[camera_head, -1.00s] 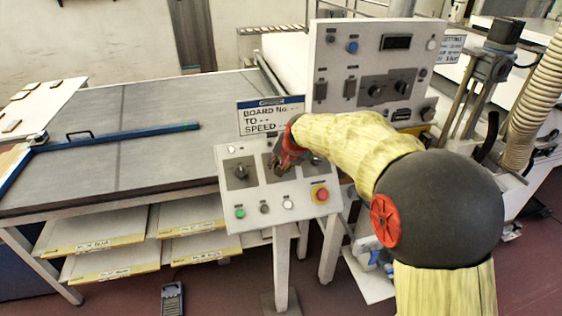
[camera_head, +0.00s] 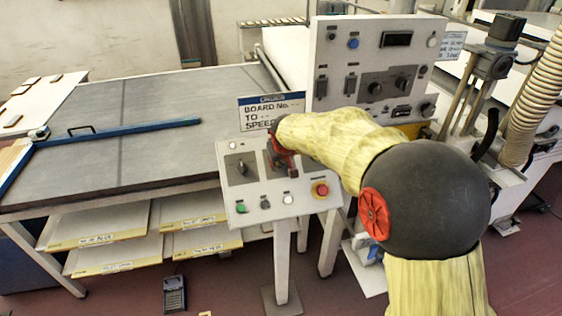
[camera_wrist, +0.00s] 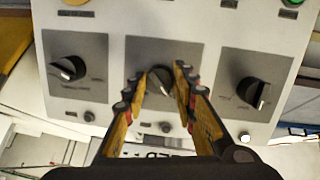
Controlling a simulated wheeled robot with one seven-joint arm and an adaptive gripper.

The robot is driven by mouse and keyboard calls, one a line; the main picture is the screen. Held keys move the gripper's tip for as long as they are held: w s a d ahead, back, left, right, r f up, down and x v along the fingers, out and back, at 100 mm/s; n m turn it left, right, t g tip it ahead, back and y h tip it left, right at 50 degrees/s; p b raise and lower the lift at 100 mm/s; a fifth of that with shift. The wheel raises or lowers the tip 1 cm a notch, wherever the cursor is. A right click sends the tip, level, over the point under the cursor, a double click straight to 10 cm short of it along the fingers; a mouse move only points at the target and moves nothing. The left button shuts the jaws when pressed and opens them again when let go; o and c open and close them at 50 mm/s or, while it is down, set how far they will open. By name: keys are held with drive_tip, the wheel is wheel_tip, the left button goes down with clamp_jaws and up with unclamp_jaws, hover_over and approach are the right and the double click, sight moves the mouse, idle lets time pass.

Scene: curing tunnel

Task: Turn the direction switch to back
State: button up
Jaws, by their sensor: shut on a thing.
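A tilted white control panel (camera_head: 228,190) carries three black rotary knobs on grey plates. My gripper (camera_head: 281,168) reaches down to the middle plate from the upper right. In the wrist view, where the panel appears upside down, my gripper's fingers (camera_wrist: 157,95) lie on either side of the middle knob (camera_wrist: 160,79) and are shut on it. The knob is partly covered by the fingers. A left knob (camera_wrist: 67,69) and a right knob (camera_wrist: 252,92) stand free. The plate lettering is too blurred to read, so I cannot tell the positions by name.
A taller control box (camera_head: 340,60) stands behind. A board sign (camera_head: 270,112) stands just behind the panel. A grey table (camera_head: 130,160) lies left.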

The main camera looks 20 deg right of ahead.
drive_tip(key=shift+f+n, duration=0.1)
drive_tip(key=shift+n, duration=0.3)
drive_tip(key=o, duration=1.2)
drive_tip(key=shift+c, duration=0.2)
drive_tip(key=v, duration=1.2)
drive_tip(key=shift+a, duration=0.1)
